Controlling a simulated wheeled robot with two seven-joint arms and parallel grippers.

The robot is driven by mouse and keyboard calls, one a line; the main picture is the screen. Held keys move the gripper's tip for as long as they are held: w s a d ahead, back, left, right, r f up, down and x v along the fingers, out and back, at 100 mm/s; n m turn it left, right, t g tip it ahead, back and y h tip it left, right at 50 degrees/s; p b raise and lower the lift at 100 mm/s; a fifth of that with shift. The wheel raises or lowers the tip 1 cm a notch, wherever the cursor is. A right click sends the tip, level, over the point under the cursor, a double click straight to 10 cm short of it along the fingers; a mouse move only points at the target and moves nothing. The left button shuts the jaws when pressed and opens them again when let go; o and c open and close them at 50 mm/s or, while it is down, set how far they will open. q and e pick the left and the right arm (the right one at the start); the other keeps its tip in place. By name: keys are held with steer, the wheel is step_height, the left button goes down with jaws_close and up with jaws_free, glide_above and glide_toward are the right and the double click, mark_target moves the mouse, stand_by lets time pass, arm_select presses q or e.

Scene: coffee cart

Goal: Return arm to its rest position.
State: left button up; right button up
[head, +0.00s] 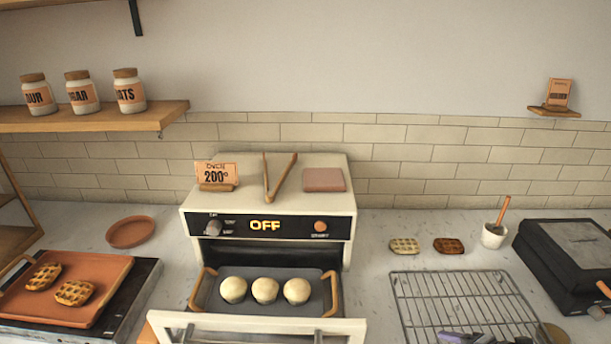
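Part of what looks like my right gripper (470,338), purple and black, shows at the bottom edge over the wire cooling rack (405,300). Most of it is cut off, so I cannot tell whether it is open or shut. My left gripper is not in view. The cream oven (190,220) stands in the middle with its door (260,324) open. Its display (265,225) reads OFF. A dark tray (318,301) with wooden handles holds three pale dough balls (265,290) at the oven opening.
Wooden tongs (268,185), a 200° card (216,174) and a pink cloth (324,180) lie on the oven. A left-hand orange tray (105,285) holds two waffles.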

steer(key=s+d+f+m+h, duration=0.3)
steer(key=s+d+m+h, duration=0.25)
steer(key=d, duration=0.65)
steer(key=s+d+f+m+h, duration=0.3)
steer(key=s+d+m+h, duration=0.25)
steer(key=d, duration=0.65)
steer(key=s+d+f+m+g+h, duration=0.1)
steer(key=s+d+m+g+h, duration=0.3)
steer(key=s, duration=0.6)
steer(key=s+d+f+m+g+y, duration=0.1)
steer(key=s+d+m+g, duration=0.3)
steer(key=s, duration=0.6)
steer(key=s+a+f+y, duration=0.2)
steer(key=a+f, duration=0.5)
steer(key=a, duration=0.3)
steer(key=s+a+f+y, duration=0.2)
steer(key=a+f, duration=0.5)
steer(key=a, duration=0.2)
steer(key=a+f+m+y, duration=0.1)
steer(key=a+f+y, duration=0.1)
steer(key=a, duration=1)
steer(key=a+f+y, duration=0.2)
steer(key=a, duration=0.9)
step_height(320, 180, down, 11)
steer(key=s+b, duration=0.2)
steer(key=b, duration=0.9)
steer(key=shift+d+f, duration=0.2)
steer(key=shift+d, duration=0.25)
